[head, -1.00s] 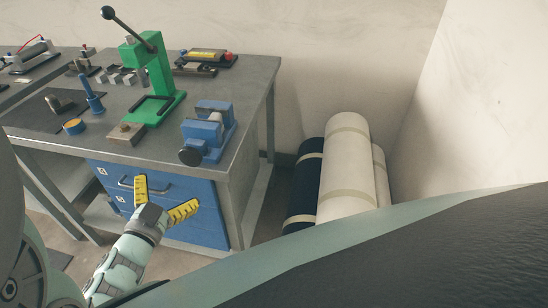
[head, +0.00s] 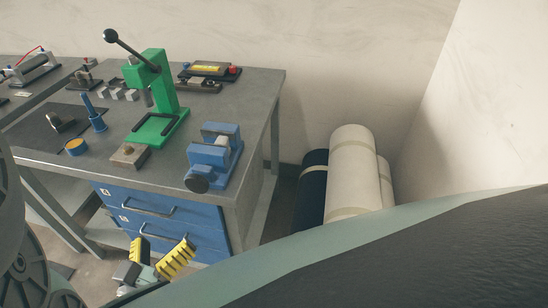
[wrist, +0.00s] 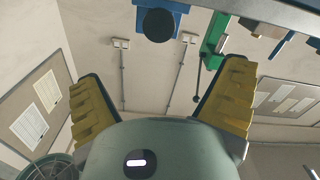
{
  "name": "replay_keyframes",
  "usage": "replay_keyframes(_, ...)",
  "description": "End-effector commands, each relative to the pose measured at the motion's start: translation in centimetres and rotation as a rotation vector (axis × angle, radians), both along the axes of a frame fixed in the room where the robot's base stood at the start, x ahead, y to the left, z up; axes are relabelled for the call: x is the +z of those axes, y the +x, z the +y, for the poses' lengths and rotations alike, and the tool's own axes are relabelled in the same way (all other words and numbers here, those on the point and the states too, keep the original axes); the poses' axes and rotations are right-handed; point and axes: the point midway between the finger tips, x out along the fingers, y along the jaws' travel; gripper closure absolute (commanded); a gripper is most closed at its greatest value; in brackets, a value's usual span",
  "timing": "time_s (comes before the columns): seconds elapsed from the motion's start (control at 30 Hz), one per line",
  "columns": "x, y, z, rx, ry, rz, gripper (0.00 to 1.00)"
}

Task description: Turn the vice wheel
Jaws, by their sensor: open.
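The blue vice (head: 215,155) stands at the front right corner of the grey bench. Its dark round wheel (head: 197,180) faces the front edge. My gripper (head: 157,252), with yellow ribbed fingers, is open and empty, low in front of the blue drawers, below and left of the wheel and apart from it. In the wrist view my gripper's fingers (wrist: 160,100) are spread wide, with the dark wheel (wrist: 159,25) beyond them at the top, against the blue vice body (wrist: 127,22).
A green lever press (head: 158,95) stands behind the vice on the bench (head: 240,95). Fabric rolls (head: 350,170) stand on the floor at right. Blue drawers (head: 165,215) sit below.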

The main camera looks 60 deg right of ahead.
Motion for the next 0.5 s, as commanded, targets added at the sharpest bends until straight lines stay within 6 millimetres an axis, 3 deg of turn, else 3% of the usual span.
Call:
replay_keyframes(0.17, -0.2, 0.3, -1.2, -0.002, -0.013, 0.025, 0.05)
replay_keyframes(0.5, -0.1, 2.8, -7.6, -0.007, -0.015, 0.020, 0.05)
